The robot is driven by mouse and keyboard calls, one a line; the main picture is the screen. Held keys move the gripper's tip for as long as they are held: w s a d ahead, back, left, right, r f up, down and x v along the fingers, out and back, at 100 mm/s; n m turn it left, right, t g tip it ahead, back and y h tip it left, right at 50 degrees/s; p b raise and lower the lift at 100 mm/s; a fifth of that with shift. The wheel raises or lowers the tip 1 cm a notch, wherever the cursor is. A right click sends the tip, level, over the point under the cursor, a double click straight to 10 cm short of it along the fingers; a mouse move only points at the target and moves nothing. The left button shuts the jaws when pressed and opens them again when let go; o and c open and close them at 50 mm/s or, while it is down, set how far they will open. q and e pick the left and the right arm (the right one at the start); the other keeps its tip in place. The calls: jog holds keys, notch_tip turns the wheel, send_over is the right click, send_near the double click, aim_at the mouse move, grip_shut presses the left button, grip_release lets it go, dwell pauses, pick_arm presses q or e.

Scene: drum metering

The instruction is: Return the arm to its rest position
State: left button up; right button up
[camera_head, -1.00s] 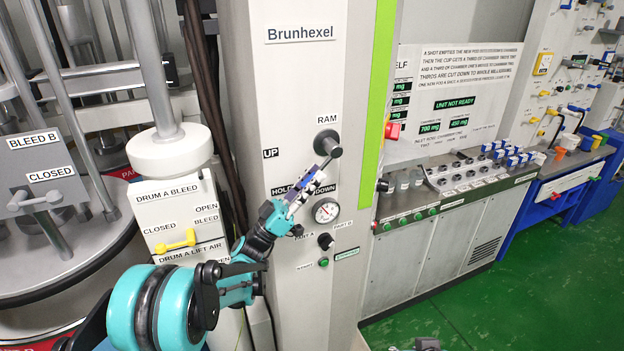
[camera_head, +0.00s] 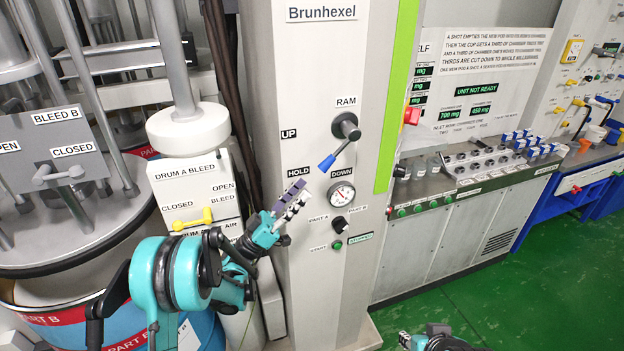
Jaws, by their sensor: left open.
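My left gripper (camera_head: 298,195) is open and empty in front of the machine column, just below the HOLD label. The RAM lever (camera_head: 337,153) has a grey hub and a blue tip, and points down and left, with its tip between the HOLD and DOWN labels. The gripper is below and left of the blue tip, with a visible gap between them. My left arm is bent, low at the left. Part of my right gripper (camera_head: 408,340) shows at the bottom edge; its jaws are too cut off to read.
The Brunhexel column (camera_head: 300,70) stands directly behind my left gripper. A round gauge (camera_head: 341,193) and a black knob (camera_head: 339,225) are right of it. The drum A bleed box (camera_head: 190,190) with a yellow handle is close behind the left arm. Green floor is clear at lower right.

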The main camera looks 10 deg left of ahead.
pick_arm(q)
jog(key=shift+s+a+f, duration=0.15)
jog(key=shift+a+f, duration=0.2)
jog(key=shift+f, duration=0.05)
jog(key=s+d+f+n+g+y+b, duration=0.1)
jog(key=s+d+f+n+g+y, duration=0.15)
jog(key=d+y, duration=0.5)
jog(key=s+d+f+n+g+y, duration=0.2)
jog(key=s+f+n+y, duration=0.1)
jog(key=s+f+y, duration=0.3)
jog(key=s+a+f+n+y+b, duration=0.1)
jog(key=s+a+f+n+y, duration=0.1)
jog(key=s+a+f+y, duration=0.3)
jog(key=s+a+f+n+y+b, duration=0.1)
jog(key=s+a+f+n+y, duration=0.2)
jog(key=s+a+y, duration=0.3)
jog(key=s+a+f, duration=0.1)
jog(key=s+a, duration=0.4)
jog(key=a, duration=0.1)
jog(key=shift+s+f, duration=0.25)
jog(key=shift+f, duration=0.1)
